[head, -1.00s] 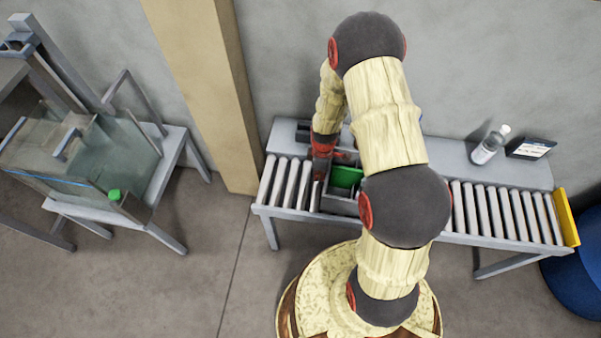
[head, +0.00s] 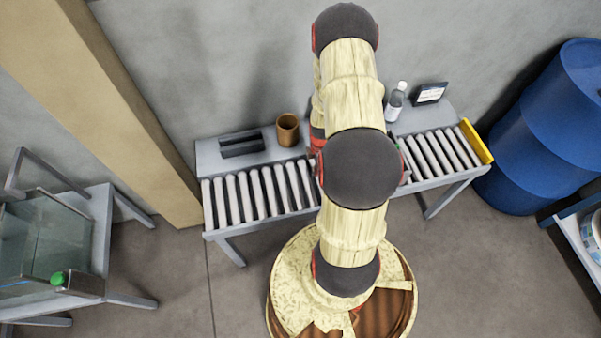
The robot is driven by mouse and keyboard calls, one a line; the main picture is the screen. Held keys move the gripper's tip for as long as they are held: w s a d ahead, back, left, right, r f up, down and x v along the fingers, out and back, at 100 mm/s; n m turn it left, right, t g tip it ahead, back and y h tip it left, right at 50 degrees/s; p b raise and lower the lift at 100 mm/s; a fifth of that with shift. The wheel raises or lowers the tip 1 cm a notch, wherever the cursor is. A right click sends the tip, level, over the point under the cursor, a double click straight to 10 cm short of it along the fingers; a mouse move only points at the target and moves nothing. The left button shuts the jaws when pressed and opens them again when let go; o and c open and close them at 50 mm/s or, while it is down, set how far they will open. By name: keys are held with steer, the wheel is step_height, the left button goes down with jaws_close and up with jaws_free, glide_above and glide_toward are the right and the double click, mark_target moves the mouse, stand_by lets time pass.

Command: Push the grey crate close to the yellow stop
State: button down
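The yellow stop (head: 477,143) stands upright at the right end of the roller conveyor. The grey crate is almost wholly hidden behind my arm; a small grey edge (head: 406,172) and a bit of green show just right of my arm's dark elbow joint. Several bare rollers lie between that edge and the stop. My gripper is mostly hidden behind my arm; only a red and dark sliver of its wrist end shows left of the arm, above the rollers. Its fingers, and any touch with the crate, are hidden.
The conveyor's left rollers (head: 262,192) are bare. On the ledge behind stand a dark tray (head: 241,145), a brown cup (head: 288,130), a bottle (head: 396,102) and a small display (head: 430,94). A blue barrel (head: 525,150) stands beyond the stop. A beige pillar (head: 110,90) is at left.

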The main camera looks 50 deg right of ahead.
steer(key=s+d, duration=0.7)
steer(key=d, duration=0.3)
steer(key=s+d+b, duration=0.1)
steer(key=s+d, duration=0.6)
steer(key=d, duration=0.4)
steer(key=s+d+b, duration=0.1)
steer(key=s+d, duration=0.7)
steer(key=d, duration=0.3)
steer(key=shift+d, duration=0.1)
steer(key=shift+w, duration=0.15)
